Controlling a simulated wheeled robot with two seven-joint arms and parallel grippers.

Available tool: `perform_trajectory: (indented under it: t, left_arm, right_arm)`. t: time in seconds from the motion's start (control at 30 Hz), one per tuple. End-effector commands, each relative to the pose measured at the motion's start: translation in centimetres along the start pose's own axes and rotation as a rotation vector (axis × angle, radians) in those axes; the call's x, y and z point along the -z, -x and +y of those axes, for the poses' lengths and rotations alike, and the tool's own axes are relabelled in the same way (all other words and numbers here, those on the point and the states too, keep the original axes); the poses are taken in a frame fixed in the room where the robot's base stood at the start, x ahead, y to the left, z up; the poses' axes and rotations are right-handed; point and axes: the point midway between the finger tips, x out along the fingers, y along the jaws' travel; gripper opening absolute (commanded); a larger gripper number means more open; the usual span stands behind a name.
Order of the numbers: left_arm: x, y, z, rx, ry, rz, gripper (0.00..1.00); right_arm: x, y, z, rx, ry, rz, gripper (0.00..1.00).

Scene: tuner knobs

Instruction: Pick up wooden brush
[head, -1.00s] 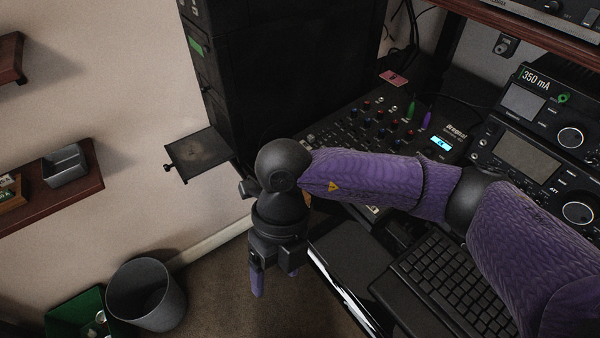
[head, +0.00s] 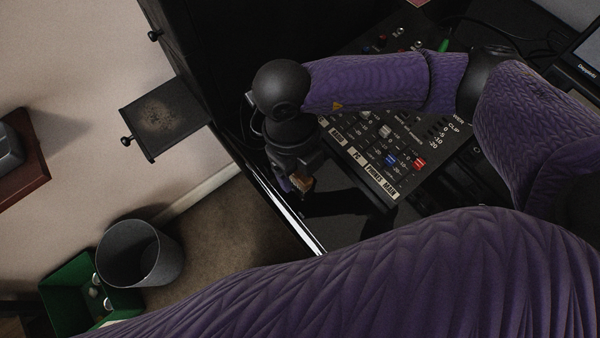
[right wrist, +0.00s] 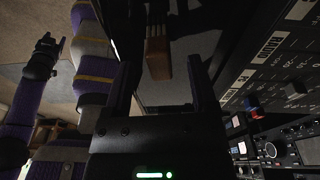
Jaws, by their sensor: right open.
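The wooden brush, a brown block (right wrist: 158,58) with a darker part beyond it, lies on a dark surface in the right wrist view.
A mixer panel (head: 385,160) with knobs and faders is right of the brush. The desk's bright front edge (head: 305,232) is close on the left. A grey bin (head: 140,254) and green crate (head: 62,290) stand on the floor. An open drawer (head: 165,118) juts out.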

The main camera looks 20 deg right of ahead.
Motion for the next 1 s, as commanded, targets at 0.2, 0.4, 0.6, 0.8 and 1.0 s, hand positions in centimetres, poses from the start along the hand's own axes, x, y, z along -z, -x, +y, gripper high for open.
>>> perform_trajectory:
  t: [0.2, 0.4, 0.6, 0.8, 1.0]
  left_arm:
    - [0.3, -1.1, 0.0, 0.001, 0.004, -0.004, 0.59]
    - [1.1, -1.1, -0.1, 0.001, 0.005, 0.008, 0.59]
    - [1.2, -1.1, 0.0, 0.001, 0.006, 0.011, 0.59]
    - [0.9, -1.1, 0.1, 0.000, 0.005, 0.007, 0.59]
    - [0.4, -0.8, 0.2, -0.002, 0.004, -0.001, 0.59]
  right_arm:
    - [0.1, -2.6, 0.0, -0.001, 0.000, 0.002, 0.74]
    - [0.0, -2.4, 0.0, -0.001, -0.001, 0.001, 0.52]
    - [0.0, -2.4, 0.0, -0.001, -0.001, 0.001, 0.10]
    - [0.0, -2.4, 0.0, -0.001, -0.001, 0.001, 0.00]
    - [0.1, -2.0, 0.0, -0.001, -0.001, 0.000, 0.00]
